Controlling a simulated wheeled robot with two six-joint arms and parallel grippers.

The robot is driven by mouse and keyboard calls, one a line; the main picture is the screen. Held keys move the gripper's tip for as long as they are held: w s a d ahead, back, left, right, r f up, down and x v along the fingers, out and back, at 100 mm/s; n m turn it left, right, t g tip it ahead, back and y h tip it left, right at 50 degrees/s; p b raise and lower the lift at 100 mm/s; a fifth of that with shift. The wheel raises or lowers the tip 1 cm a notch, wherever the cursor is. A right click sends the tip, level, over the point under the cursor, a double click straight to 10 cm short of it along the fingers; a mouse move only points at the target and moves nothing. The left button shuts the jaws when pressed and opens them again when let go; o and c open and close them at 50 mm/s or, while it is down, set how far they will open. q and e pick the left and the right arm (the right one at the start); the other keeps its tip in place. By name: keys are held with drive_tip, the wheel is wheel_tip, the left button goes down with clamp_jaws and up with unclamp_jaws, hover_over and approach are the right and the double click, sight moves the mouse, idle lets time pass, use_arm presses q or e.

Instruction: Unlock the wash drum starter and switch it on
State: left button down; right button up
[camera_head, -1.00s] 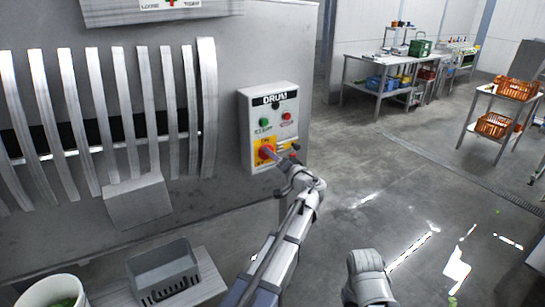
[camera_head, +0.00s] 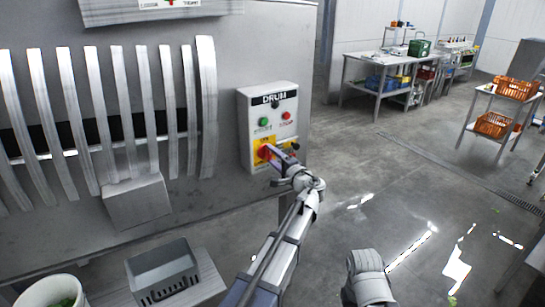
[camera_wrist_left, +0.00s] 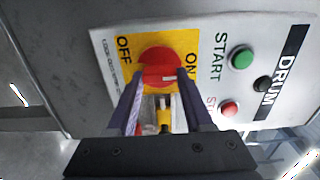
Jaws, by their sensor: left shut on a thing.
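The drum starter (camera_head: 259,107) is a light grey box marked DRUM on the machine's side panel. It has a green START button (camera_head: 264,122), a red stop button (camera_head: 287,116) and a red rotary switch (camera_head: 264,152) on a yellow plate. My left gripper (camera_head: 274,155) is at the switch, shut on its red knob (camera_wrist_left: 160,66); the fingers sit on either side of it. In the left wrist view, OFF and ON flank the knob. A small yellow and silver item (camera_wrist_left: 164,118), perhaps a padlock, shows between the fingers, partly hidden. My right gripper is out of view.
Curved metal slats (camera_head: 120,110) and a grey box-like ledge (camera_head: 136,201) are left of the starter. A grey crate (camera_head: 163,270) and white bucket (camera_head: 50,292) stand below. Tables (camera_head: 376,88) and a rack with orange baskets (camera_head: 495,125) are far off. Floor right is clear.

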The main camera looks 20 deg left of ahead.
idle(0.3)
use_arm(q)
drive_tip(key=shift+c, duration=1.5)
unclamp_jaws()
drive_tip(key=v, duration=0.7)
drive_tip(key=shift+s+d, duration=0.25)
drive_tip(key=shift+d, duration=0.1)
drive_tip(key=shift+f, duration=0.1)
